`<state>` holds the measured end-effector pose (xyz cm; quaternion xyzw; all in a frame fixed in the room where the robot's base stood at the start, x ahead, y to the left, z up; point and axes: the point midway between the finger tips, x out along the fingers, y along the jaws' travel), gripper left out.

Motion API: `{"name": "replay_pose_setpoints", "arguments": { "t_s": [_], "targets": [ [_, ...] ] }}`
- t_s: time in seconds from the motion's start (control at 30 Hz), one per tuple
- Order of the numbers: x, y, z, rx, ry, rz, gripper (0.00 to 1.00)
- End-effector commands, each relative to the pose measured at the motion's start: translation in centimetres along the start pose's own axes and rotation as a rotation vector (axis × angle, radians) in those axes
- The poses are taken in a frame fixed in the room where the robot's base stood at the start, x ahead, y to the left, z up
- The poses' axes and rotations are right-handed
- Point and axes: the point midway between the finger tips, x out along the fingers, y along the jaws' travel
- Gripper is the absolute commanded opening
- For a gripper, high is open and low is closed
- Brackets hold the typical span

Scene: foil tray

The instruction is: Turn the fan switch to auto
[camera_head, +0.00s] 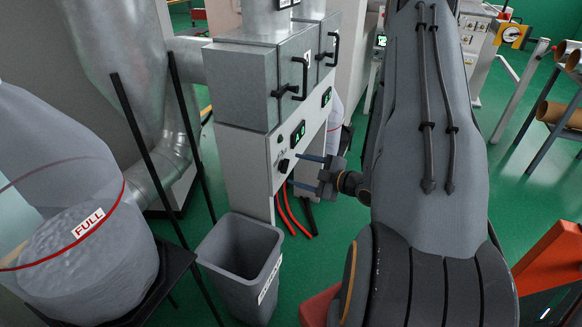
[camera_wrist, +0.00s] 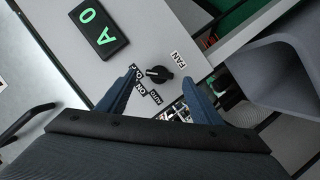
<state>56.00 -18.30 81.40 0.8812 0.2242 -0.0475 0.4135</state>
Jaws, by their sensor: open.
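The fan switch (camera_wrist: 159,74) is a black round knob on a light grey panel (camera_wrist: 185,25). In the wrist view a pale mark shows on its left side. A FAN label (camera_wrist: 178,61) is beside it, and small labels, one reading AUTO (camera_wrist: 155,97), lie below and to its left. In the head view the switch (camera_head: 284,165) is a small dark knob low on the panel. My gripper (camera_head: 294,170) is open, with its blue fingers pointing at the panel. In the wrist view the gripper (camera_wrist: 160,76) has a finger on either side of the knob, with visible gaps.
A green-lit display (camera_wrist: 98,33) reading "A 0" is near the switch. A grey bin (camera_head: 236,262) stands below the panel; black handles (camera_head: 300,80) stick out above. A bag marked FULL (camera_head: 85,225) is at left. Red hoses (camera_head: 283,212) hang under the panel.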

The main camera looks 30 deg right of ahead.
Motion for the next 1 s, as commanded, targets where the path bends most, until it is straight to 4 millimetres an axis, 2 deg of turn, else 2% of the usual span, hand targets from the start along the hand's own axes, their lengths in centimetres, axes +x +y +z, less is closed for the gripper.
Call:
{"name": "replay_pose_setpoints", "arguments": {
  "t_s": [0.1,0.3,0.63,0.87,1.0],
  "targets": [
    [1.9,-0.1,-0.2,-0.001,0.002,-0.003,0.59],
    [3.7,0.0,0.0,-0.001,-0.001,-0.001,0.59],
    [4.1,0.0,0.0,0.001,-0.002,-0.001,0.59],
    [4.1,0.0,0.0,0.000,-0.002,-0.001,0.21],
    [4.0,0.0,0.0,0.003,-0.002,-0.002,0.18]
  ]
}}
